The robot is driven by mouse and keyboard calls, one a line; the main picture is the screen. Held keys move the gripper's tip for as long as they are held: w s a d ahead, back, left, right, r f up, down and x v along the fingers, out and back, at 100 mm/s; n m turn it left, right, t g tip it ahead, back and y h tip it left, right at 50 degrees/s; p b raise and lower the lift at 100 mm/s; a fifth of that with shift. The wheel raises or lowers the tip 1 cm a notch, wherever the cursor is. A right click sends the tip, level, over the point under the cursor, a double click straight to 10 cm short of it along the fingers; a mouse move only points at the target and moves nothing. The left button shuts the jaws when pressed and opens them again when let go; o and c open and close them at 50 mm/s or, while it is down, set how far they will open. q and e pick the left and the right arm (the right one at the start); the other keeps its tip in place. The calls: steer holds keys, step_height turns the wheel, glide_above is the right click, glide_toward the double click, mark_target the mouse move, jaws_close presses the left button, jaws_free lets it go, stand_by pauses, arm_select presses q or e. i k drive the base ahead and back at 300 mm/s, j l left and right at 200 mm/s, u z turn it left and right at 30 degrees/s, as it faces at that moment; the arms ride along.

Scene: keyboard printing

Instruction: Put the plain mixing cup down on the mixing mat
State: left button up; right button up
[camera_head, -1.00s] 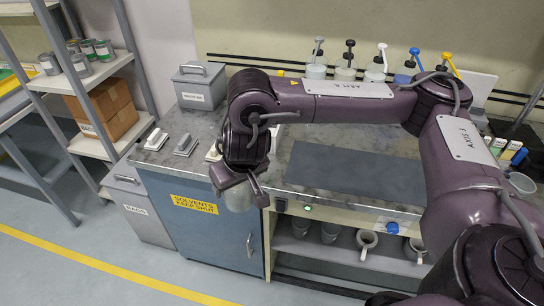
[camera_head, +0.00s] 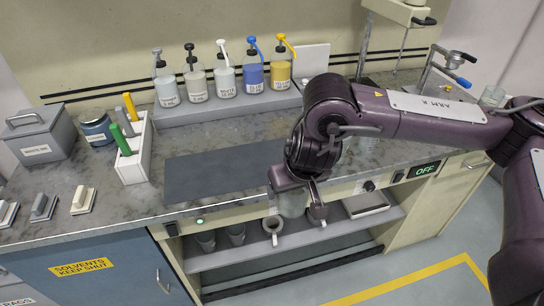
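The plain mixing cup (camera_head: 292,204) is clear and hangs upright in my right gripper (camera_head: 296,191), which is shut on it. In the head view the cup shows in front of the counter's front edge, with the shelf behind it. The mixing mat (camera_head: 212,174) is a flat dark grey rectangle on the counter, and its visible part is bare. The cup is right of and nearer than the mat, apart from it. My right forearm hides part of the counter right of the mat. My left gripper is not in view.
Pump bottles (camera_head: 225,79) stand on a raised ledge behind the mat. A white holder (camera_head: 134,159) with green and yellow-handled tools stands left of it. Handled blocks (camera_head: 83,199) lie at the front left. Several mugs and cups stand on the shelf (camera_head: 254,253) below.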

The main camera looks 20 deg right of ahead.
mark_target(274, 159)
steer(key=i+j+z, duration=0.75)
steer(key=i+j, duration=0.4)
steer(key=j, duration=0.15)
